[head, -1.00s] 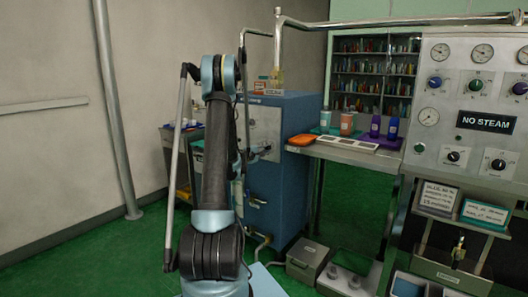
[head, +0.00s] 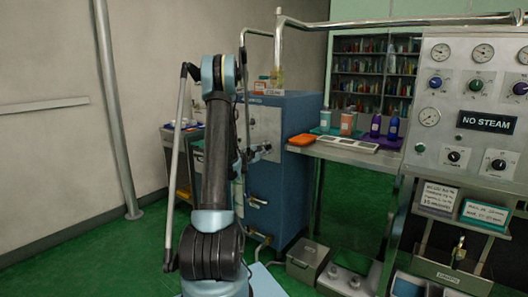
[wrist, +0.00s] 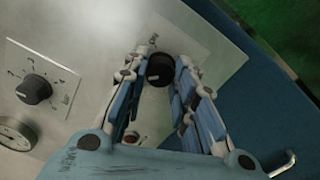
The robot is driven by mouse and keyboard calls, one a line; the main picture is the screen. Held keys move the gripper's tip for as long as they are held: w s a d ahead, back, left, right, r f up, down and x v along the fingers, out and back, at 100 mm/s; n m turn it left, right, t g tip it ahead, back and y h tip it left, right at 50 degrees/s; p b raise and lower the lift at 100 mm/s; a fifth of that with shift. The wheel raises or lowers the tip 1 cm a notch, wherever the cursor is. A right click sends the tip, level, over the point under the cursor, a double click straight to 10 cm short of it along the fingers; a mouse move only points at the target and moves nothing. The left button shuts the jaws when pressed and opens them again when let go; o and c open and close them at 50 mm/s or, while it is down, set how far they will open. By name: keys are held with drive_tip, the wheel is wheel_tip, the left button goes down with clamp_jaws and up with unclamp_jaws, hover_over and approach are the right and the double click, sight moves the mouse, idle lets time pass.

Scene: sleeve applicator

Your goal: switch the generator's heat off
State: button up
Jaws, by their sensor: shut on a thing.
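The generator is the blue cabinet (head: 290,170) in the middle of the head view, with a pale metal panel on its front (head: 262,122). In the wrist view a black round knob (wrist: 159,70) on that panel sits between the fingertips of my gripper (wrist: 161,78). The gripper is shut on this knob, one finger on each side. Small lettering beside it is hard to read. A second black knob (wrist: 35,89) on a white scale plate is to the left, clear of the fingers. In the head view my gripper (head: 258,150) is small at the cabinet's front.
A gauge (wrist: 15,134) is at the wrist view's left edge. A console on the right has a "NO STEAM" display (head: 487,121). Green floor is open at the left.

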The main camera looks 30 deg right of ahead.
drive_tip(key=o, duration=1.1)
drive_tip(key=v, duration=1.2)
drive_tip(key=shift+w+f, duration=0.1)
drive_tip(key=shift+w, duration=0.05)
